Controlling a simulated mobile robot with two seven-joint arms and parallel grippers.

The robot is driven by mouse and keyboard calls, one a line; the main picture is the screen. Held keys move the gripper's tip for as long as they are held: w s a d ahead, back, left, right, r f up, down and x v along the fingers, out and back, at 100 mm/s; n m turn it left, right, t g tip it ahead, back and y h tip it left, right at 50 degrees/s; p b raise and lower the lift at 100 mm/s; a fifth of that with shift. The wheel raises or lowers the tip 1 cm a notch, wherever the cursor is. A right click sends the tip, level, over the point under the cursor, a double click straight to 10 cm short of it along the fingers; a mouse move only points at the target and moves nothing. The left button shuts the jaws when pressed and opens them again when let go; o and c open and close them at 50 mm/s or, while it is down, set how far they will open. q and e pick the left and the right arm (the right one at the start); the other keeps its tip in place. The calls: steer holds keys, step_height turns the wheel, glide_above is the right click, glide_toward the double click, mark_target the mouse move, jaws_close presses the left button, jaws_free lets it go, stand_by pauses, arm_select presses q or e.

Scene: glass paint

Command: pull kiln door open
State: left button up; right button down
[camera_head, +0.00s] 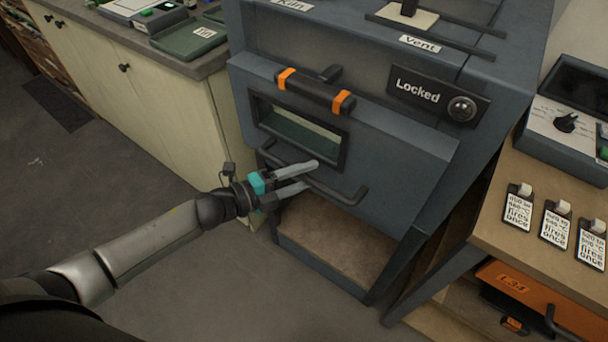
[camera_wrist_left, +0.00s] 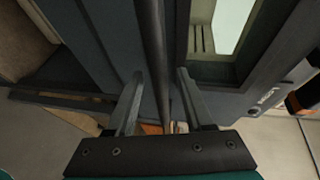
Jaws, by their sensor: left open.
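The kiln (camera_head: 400,160) is a dark blue-grey cabinet with a front door (camera_head: 222,118) that looks closed and has a small window (camera_head: 300,137). A sign beside the door reads "Locked" (camera_head: 418,90). A dark bar handle (camera_head: 335,192) runs across the door's lower part. My left gripper (camera_head: 303,176) is open at this handle. In the left wrist view the handle bar (camera_wrist_left: 153,55) passes between the two open fingers (camera_wrist_left: 158,88); I cannot tell whether either finger touches it. My right gripper is not in view.
An orange-banded dark bar (camera_head: 314,91) sits above the window. A cream cabinet (camera_head: 170,115) stands left of the kiln. A wooden table (camera_head: 490,235) with several tags stands at right. An open shelf (camera_head: 335,250) lies under the door. The floor at front left is clear.

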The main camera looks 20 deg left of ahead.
arm_select(q)
jaws_close()
stand_by(0.5)
stand_by(1.0)
